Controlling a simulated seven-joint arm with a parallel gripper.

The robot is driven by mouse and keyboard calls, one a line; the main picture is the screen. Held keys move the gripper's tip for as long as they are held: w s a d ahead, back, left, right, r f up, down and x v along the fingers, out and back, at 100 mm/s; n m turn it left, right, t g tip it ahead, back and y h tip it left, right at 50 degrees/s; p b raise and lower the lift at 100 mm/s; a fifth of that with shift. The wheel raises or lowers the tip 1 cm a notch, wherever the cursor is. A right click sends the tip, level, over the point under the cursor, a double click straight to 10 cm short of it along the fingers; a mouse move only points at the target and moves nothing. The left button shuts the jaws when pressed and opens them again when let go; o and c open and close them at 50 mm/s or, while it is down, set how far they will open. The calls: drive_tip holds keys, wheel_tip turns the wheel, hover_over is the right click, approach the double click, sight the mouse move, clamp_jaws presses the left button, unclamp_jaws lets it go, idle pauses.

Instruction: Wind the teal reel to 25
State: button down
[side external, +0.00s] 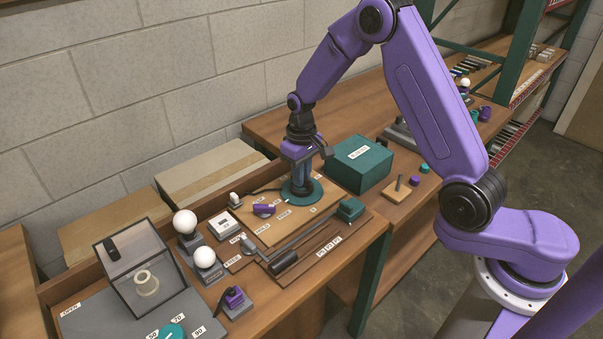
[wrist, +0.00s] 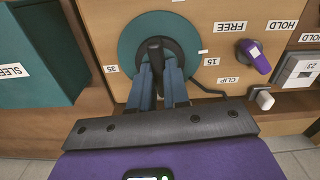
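Labels 35 and 15 stand around the disc. A small white display (wrist: 305,66) beside the board seems to show 23, though the digits are tiny.
A purple lever (wrist: 254,56) is near the FREE and HOLD labels. A dark cable runs from the reel toward a white clip (wrist: 263,100). A teal box (side external: 360,163) stands close on the reel's right. A clear case (side external: 146,272) and white bulbs (side external: 185,222) stand left.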

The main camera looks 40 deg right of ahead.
drive_tip(key=shift+m, duration=0.4)
drive_tip(key=m, duration=0.3)
drive_tip(key=shift+m, duration=0.4)
drive_tip(key=m, duration=1.4)
drive_tip(key=shift+m, duration=0.3)
drive_tip(key=c, duration=1.1)
unclamp_jaws()
